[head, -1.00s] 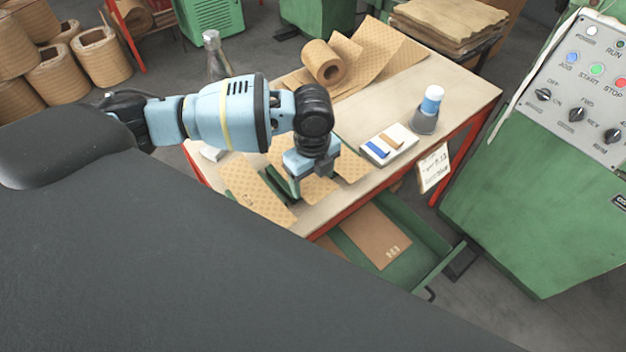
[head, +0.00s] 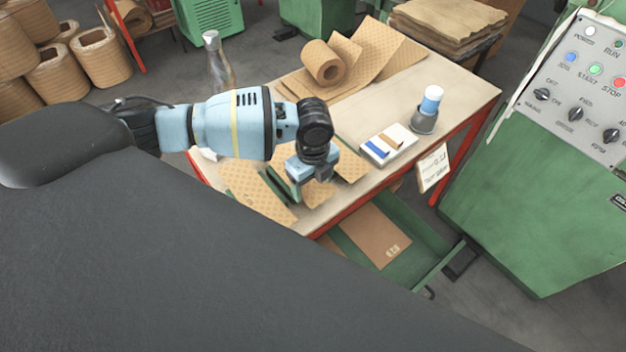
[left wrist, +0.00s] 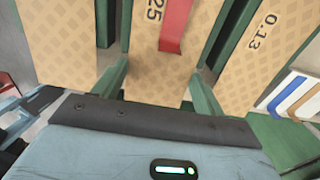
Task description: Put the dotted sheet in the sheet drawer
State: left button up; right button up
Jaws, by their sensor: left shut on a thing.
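My left gripper (head: 308,184) is over the worktable. In the left wrist view its two green fingers (left wrist: 160,86) stand at either side of a middle tan sheet (left wrist: 143,62) with a dotted diamond pattern, the printed digits "25" and a red strip. It is shut on this sheet. Similar patterned sheets lie to the left (left wrist: 60,40) and right, the right sheet (left wrist: 245,60) marked "0.13". The sheet drawer (head: 440,266) is green and pulled open below the table's front edge. A plain brown sheet (head: 372,236) lies in it. My right gripper is not in view.
Green dividers (left wrist: 225,35) stand between the sheets. A white tray (head: 402,147) with blue and tan strips and a blue-and-white bottle (head: 431,100) are to the right on the table (head: 462,88). A patterned roll (head: 322,64) lies behind. A green control cabinet (head: 530,200) stands at right.

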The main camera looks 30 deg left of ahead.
pick_arm(q)
jog(key=shift+f, duration=0.15)
jog(key=o, duration=0.9)
jog(key=r, duration=0.8)
jog(key=shift+w+d+r, duration=0.1)
jog(key=shift+w+d, duration=0.1)
jog(key=shift+w, duration=0.05)
